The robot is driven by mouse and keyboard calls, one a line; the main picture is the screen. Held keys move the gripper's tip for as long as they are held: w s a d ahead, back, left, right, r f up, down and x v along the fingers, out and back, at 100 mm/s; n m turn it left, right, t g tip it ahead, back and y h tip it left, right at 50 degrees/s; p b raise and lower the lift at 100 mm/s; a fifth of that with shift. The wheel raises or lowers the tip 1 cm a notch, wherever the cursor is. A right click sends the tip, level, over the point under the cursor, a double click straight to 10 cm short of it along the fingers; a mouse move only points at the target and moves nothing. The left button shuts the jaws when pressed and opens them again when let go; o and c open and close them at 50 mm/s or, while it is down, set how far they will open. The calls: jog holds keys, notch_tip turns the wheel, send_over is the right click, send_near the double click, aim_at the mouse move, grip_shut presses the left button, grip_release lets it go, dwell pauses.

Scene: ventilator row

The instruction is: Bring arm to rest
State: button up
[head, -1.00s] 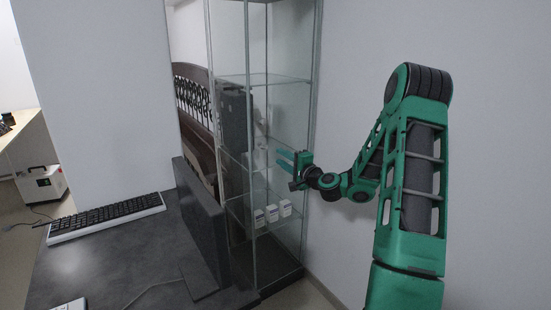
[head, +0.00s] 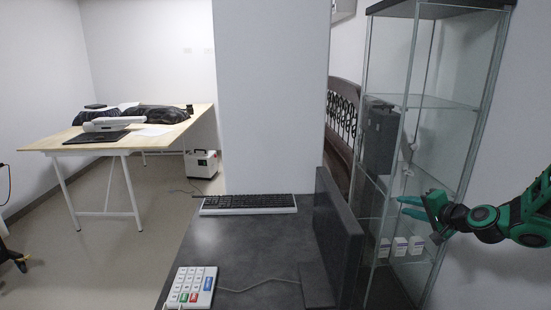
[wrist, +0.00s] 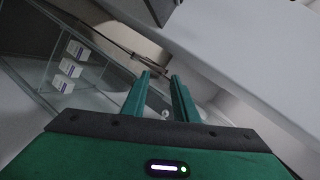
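My gripper (head: 408,206) is at the right of the head view, in front of the glass cabinet (head: 412,102). Its two green fingers point left and stand apart with nothing between them. The wrist view also shows the gripper (wrist: 159,80) with its fingers apart and empty. Part of my green arm is cut off by the right edge of the head view.
White boxes (head: 400,246) stand on a low cabinet shelf. A dark desk (head: 240,245) holds a keyboard (head: 248,204), a keypad (head: 192,287) and a monitor (head: 338,235). A wooden table (head: 62,143) stands at the back left, with open floor before it.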

jog(key=s+a+n+g+h, duration=0.1)
jog(key=s+g, duration=0.5)
jog(key=s, duration=1.6)
jog(key=s+a+r+n+g+h, duration=0.1)
jog(key=s+g, duration=0.6)
jog(key=s, duration=1.5)
jog(key=shift+s+a+n+h, duration=0.2)
jog(key=shift+n+h, duration=0.5)
jog(key=shift+n, duration=0.5)
jog(key=shift+w+r, duration=0.1)
jog(key=shift+w+f+g, duration=0.25)
jog(key=shift+w+g, duration=0.05)
jog(key=shift+w, duration=0.3)
